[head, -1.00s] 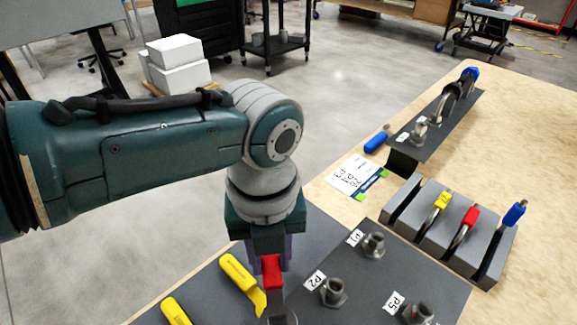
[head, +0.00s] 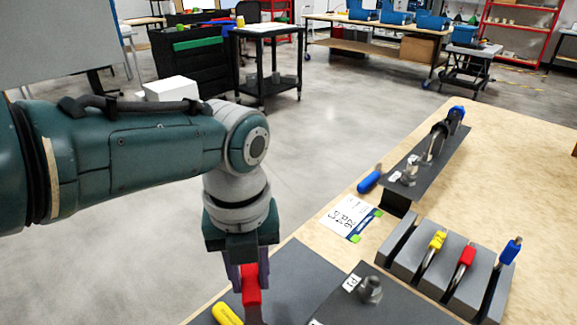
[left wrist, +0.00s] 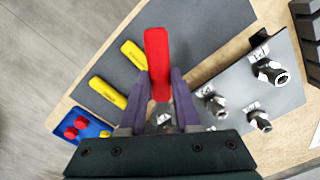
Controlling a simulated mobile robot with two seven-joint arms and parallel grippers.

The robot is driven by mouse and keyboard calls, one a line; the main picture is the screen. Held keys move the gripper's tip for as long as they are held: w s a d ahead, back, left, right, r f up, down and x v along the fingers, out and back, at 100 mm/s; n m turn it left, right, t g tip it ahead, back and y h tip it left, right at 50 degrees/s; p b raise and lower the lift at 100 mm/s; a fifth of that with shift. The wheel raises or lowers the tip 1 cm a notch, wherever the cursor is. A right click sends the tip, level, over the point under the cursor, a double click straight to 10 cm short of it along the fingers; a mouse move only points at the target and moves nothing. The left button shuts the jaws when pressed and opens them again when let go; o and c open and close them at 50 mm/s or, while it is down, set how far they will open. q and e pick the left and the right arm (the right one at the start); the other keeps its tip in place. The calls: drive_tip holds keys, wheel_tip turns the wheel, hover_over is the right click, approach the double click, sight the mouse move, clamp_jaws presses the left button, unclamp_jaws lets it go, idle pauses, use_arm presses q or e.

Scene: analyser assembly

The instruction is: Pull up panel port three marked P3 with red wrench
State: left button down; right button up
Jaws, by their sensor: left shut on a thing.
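My left gripper (head: 249,272) is shut on the red wrench (head: 252,288), gripping it by its red handle above the dark mat. In the left wrist view the red handle (left wrist: 157,55) sits between the two purple fingers; its metal head is mostly hidden. The port marked P1 (head: 370,290) stands on the dark panel (head: 395,308) to the right of the gripper. The left wrist view shows several metal ports (left wrist: 268,71) on the panel, with labels too small to read surely. I cannot pick out P3. My right gripper is not in view.
A yellow-handled tool (head: 228,315) lies on the mat (head: 300,275). A slotted grey rack (head: 405,262) holds yellow, red and blue-handled tools at the right. A blue-handled tool (head: 369,182) and a printed card (head: 349,217) lie behind it.

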use_arm(q)
drive_tip(key=shift+w+a+r, duration=0.2)
drive_tip(key=shift+a, duration=0.05)
drive_tip(key=shift+r, duration=0.15)
wheel_tip(320, 180, up, 7)
drive_tip(key=p, duration=0.6)
drive_tip(key=shift+p, duration=0.4)
drive_tip(key=shift+f, duration=0.2)
